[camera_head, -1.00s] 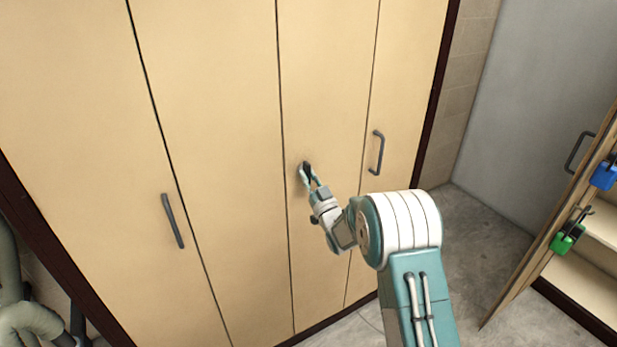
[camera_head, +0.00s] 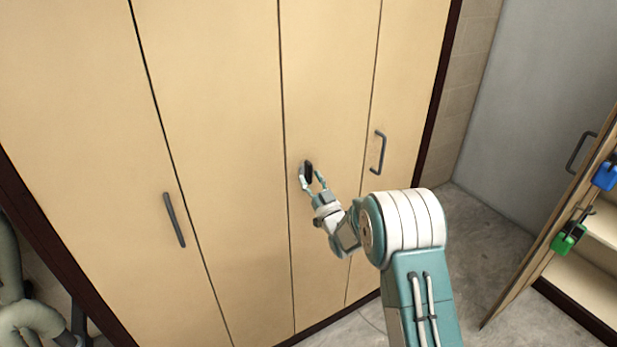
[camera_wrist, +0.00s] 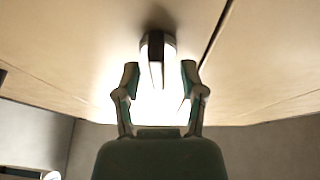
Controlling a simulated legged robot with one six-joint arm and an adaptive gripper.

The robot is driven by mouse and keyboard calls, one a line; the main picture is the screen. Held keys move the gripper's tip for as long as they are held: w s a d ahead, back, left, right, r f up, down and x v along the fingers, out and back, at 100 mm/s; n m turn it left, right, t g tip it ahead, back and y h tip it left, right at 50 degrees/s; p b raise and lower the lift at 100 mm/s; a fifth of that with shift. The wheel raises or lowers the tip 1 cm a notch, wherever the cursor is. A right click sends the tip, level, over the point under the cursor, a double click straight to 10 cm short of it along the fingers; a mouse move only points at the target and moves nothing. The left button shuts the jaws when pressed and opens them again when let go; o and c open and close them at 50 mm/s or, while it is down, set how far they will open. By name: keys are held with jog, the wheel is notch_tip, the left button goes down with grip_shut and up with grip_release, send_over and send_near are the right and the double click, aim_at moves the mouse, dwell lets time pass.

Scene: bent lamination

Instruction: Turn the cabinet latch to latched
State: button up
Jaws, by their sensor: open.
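The cabinet latch (camera_head: 308,171) is a small dark knob on the pale wooden door panel right of the middle seam. It stands roughly upright in the head view. In the wrist view the latch (camera_wrist: 156,58) sticks out from the door just ahead of and between my fingers. My gripper (camera_head: 313,181) is open at the latch, with one finger on each side; in the wrist view my gripper (camera_wrist: 160,80) shows a clear gap between each fingertip and the latch. I cannot tell whether the latch is latched.
The cabinet's other doors carry a left bar handle (camera_head: 174,220) and a right bar handle (camera_head: 377,152). At the right, an open wooden door (camera_head: 540,262) holds a blue clip (camera_head: 605,176) and a green clip (camera_head: 568,239). Bare floor (camera_head: 470,250) lies between.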

jog(key=v, duration=1)
jog(key=shift+s+f, duration=0.25)
jog(key=shift+f, duration=0.05)
jog(key=shift+d, duration=0.1)
jog(key=s+d+r+m+g+h, duration=0.45)
jog(key=d+r+h, duration=0.45)
jog(key=r, duration=0.4)
jog(key=s+d+g+h, duration=0.1)
jog(key=s+g, duration=0.2)
jog(key=s, duration=0.7)
jog(key=s+d+m+g+h, duration=0.1)
jog(key=s+d+g, duration=0.1)
jog(key=s, duration=0.9)
jog(key=s+d+m+g, duration=0.1)
jog(key=s+g, duration=0.3)
jog(key=s, duration=0.6)
jog(key=shift+s+d+r+h, duration=0.15)
jog(key=shift+d+r+h, duration=0.25)
jog(key=shift+d, duration=0.35)
